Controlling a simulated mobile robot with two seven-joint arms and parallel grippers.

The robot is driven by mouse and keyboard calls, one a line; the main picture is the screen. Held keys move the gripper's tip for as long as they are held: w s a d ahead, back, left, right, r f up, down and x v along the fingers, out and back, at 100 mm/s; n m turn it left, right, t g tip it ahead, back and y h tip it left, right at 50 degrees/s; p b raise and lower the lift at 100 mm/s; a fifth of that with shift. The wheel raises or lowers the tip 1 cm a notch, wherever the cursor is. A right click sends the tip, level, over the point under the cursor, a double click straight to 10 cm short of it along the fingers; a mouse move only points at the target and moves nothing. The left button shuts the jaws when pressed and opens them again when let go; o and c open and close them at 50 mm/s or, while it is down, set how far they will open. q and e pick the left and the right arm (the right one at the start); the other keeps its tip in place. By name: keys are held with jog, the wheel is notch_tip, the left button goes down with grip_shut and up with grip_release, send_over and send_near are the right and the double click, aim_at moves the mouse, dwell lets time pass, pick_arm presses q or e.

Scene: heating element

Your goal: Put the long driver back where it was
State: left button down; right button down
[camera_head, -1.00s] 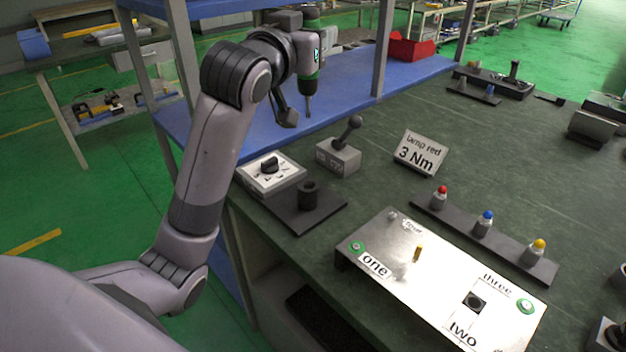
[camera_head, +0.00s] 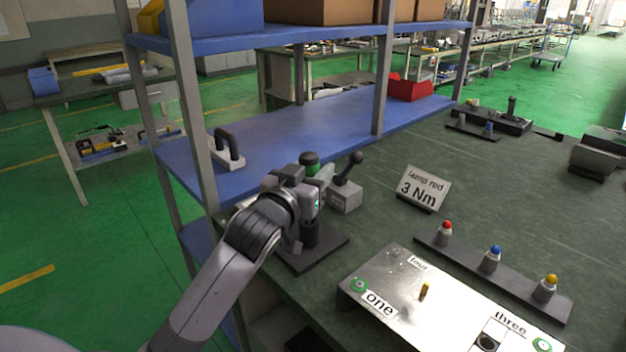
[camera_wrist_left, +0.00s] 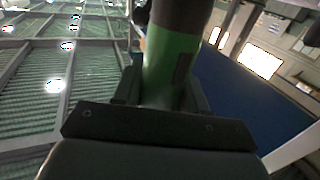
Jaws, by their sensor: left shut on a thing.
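My left gripper (camera_head: 314,196) is shut on the long driver, a green and black tool (camera_head: 309,159) that stands about upright in its jaws. In the left wrist view the driver's green body (camera_wrist_left: 172,70) sits between the fingers. The black round holder (camera_head: 311,234) on its dark base plate (camera_head: 332,247) is right below the gripper. The gripper and wrist hide most of the driver, so I cannot tell whether its lower end is inside the holder. My right gripper is not in view.
A grey box with a black ball-topped lever (camera_head: 345,195) stands close to the right of my gripper. The metal panel (camera_head: 400,290), "3 Nm" sign (camera_head: 423,187) and lamp strip (camera_head: 515,275) lie further right.

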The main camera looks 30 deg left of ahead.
pick_arm(q)
jog(key=shift+f, duration=0.5)
jog(key=shift+f, duration=0.2)
jog(key=c, duration=0.6)
grip_release()
jog(key=shift+r, duration=0.1)
